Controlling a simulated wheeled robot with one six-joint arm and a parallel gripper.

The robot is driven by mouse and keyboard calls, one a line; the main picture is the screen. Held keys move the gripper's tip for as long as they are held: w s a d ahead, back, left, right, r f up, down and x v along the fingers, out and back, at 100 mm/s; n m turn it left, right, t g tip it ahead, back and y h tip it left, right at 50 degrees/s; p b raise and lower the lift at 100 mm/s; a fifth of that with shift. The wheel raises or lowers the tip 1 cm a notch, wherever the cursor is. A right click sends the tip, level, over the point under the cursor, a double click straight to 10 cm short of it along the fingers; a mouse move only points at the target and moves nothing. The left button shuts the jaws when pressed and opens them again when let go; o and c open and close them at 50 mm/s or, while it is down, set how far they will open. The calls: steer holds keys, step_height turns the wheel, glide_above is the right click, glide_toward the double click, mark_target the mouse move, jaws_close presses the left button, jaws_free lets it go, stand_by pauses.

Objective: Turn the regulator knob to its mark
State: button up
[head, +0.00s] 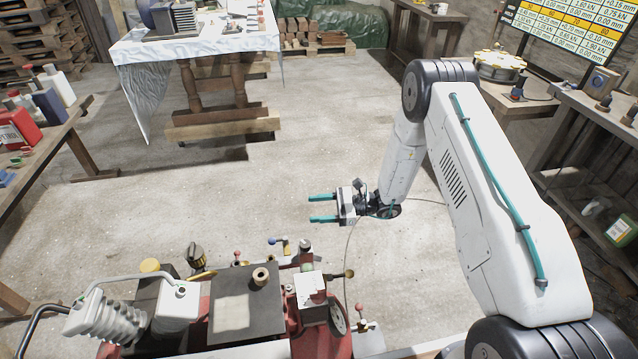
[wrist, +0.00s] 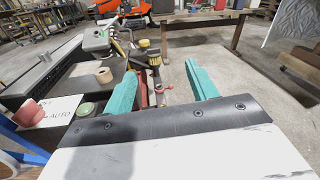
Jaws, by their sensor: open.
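A dark knob with a yellowish face (head: 195,254), which looks like the regulator knob, stands at the back of the red compressor (head: 334,346). In the wrist view, a dark knob with a yellow top (wrist: 147,48) shows beyond and between my fingertips; it appears to be the same one. Its mark is too small to make out. My gripper (head: 311,208) is open and empty, above the floor to the right of the knob and behind the compressor. In the wrist view, its teal fingers (wrist: 160,72) are apart with nothing between them.
A white switch box with a red knob (head: 312,286), labelled AUTO in the wrist view, stands on the compressor. Beside it are a dark plate with a tan roll (head: 261,277), small coloured valves (head: 280,243) and a ribbed white cylinder (head: 105,318). Open floor lies behind.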

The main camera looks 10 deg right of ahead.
step_height(320, 180, up, 13)
steer(key=s+n+g+h, duration=0.1)
steer(key=s+n+g, duration=0.1)
steer(key=n+g, duration=0.2)
steer(key=shift+s+a+n+h, duration=0.25)
steer(key=shift+s+n+h, duration=0.05)
steer(key=shift+s+n, duration=0.1)
